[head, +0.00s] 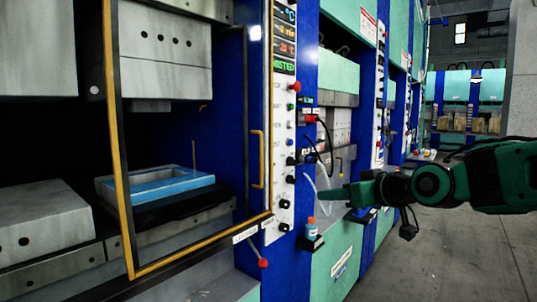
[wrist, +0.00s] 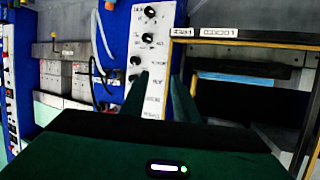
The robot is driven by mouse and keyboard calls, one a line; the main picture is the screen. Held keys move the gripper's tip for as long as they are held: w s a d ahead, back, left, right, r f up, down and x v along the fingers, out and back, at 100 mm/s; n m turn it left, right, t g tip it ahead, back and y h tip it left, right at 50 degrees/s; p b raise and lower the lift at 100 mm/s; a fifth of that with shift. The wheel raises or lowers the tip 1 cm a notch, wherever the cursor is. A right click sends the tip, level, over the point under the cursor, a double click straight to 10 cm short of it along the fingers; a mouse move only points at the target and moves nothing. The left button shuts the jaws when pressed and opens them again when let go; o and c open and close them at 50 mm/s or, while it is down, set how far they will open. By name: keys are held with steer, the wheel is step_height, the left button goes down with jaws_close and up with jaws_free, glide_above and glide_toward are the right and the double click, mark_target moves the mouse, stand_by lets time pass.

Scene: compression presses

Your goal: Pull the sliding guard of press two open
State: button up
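The sliding guard (head: 118,150) of the nearest press is a yellow-edged frame with a clear pane, across the press opening in the head view. Its yellow upright handle (head: 258,160) is near the right edge, beside the white control panel (head: 284,130). My gripper (head: 330,193) is to the right of the handle and panel, apart from both. In the wrist view, turned upside down, my gripper (wrist: 158,92) shows two dark green fingers apart with the panel between them. The guard's frame (wrist: 245,43) is to their right there. I cannot read which press is number two.
A blue mould frame (head: 160,186) lies inside the press. A small blue-and-white bottle (head: 311,228) stands on a bracket below the panel. Black cables (head: 322,140) hang near my gripper. More presses line the left; the grey floor (head: 440,260) at right is clear.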

steer(key=a+r+n+t+y, duration=0.1)
steer(key=a+r+n+y, duration=0.3)
steer(key=a+r, duration=0.55)
steer(key=w+a+m, duration=0.1)
steer(key=w+a, duration=0.6)
steer(key=w, duration=0.1)
steer(key=shift+w+y, duration=0.35)
steer(key=shift+y, duration=0.05)
